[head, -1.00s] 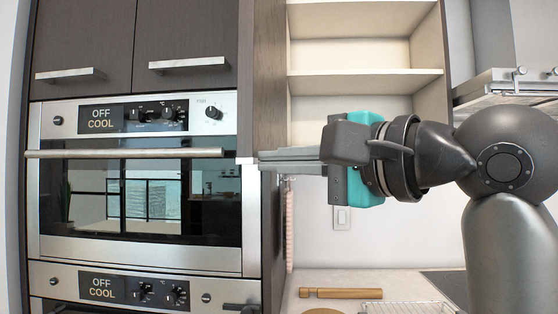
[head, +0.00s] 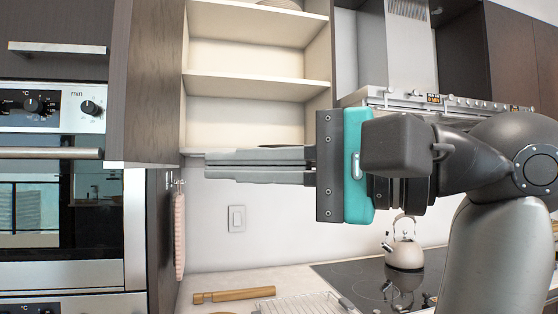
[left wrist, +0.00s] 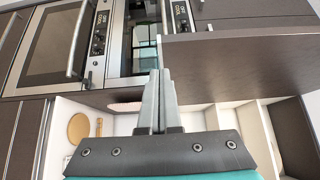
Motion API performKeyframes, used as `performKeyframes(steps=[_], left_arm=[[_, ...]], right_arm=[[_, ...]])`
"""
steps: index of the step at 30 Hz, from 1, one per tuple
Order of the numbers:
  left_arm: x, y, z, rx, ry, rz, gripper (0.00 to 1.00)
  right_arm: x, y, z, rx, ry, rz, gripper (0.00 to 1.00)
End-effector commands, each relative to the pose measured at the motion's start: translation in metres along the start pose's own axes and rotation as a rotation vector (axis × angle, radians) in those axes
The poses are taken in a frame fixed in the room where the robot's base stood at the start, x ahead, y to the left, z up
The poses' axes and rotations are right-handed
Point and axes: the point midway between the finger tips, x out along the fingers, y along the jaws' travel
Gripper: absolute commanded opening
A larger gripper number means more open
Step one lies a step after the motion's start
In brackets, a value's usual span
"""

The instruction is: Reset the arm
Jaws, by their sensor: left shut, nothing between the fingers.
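My left gripper (head: 207,166) reaches in from the right side of the head view, with its grey fingers pointing left, pressed together and empty. In the left wrist view the shut fingers (left wrist: 158,76) point toward the ovens and a dark wood panel. Whether the fingers touch anything is hard to tell. My right gripper is in neither view.
A stacked oven (head: 60,205) stands at the left, beside a dark wood panel (head: 147,80). A kettle (head: 404,252) sits on the black cooktop (head: 345,277) under a range hood (head: 440,101). A wooden rolling pin (head: 234,294) and a wire rack (head: 305,303) lie on the counter.

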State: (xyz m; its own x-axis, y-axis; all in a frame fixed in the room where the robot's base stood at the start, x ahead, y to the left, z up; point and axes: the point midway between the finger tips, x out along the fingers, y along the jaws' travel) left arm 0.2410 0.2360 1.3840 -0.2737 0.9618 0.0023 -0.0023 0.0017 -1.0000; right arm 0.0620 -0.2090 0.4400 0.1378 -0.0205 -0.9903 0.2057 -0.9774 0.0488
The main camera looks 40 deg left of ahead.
Motion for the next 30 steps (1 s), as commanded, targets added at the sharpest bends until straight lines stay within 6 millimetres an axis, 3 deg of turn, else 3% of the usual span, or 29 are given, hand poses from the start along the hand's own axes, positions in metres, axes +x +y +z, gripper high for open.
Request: performKeyframes(steps=[3, 7, 20, 23, 25, 28, 30], left_arm=[[-0.024, -0.001, -0.001, 0.002, 0.004, -0.001, 0.0], [-0.037, -0.001, -0.001, 0.002, 0.003, -0.001, 0.0], [-0.048, -0.001, -0.007, 0.06, -0.024, -0.052, 0.0], [-0.059, -0.005, -0.025, 0.231, -0.096, -0.199, 0.0], [-0.076, -0.006, -0.048, 0.419, -0.175, -0.362, 0.0], [-0.113, 0.006, -0.097, 0.739, -0.312, -0.648, 0.0], [-0.142, 0.029, -0.136, 0.958, -0.411, -0.854, 0.0]], right_arm=[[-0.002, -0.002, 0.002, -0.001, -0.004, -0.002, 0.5], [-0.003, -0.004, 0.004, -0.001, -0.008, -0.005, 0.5], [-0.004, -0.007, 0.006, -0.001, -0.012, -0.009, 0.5], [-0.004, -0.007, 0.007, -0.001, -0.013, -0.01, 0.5], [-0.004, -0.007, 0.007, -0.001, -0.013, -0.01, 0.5], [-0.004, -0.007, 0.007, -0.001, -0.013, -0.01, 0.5], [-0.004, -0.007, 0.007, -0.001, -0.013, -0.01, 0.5]])
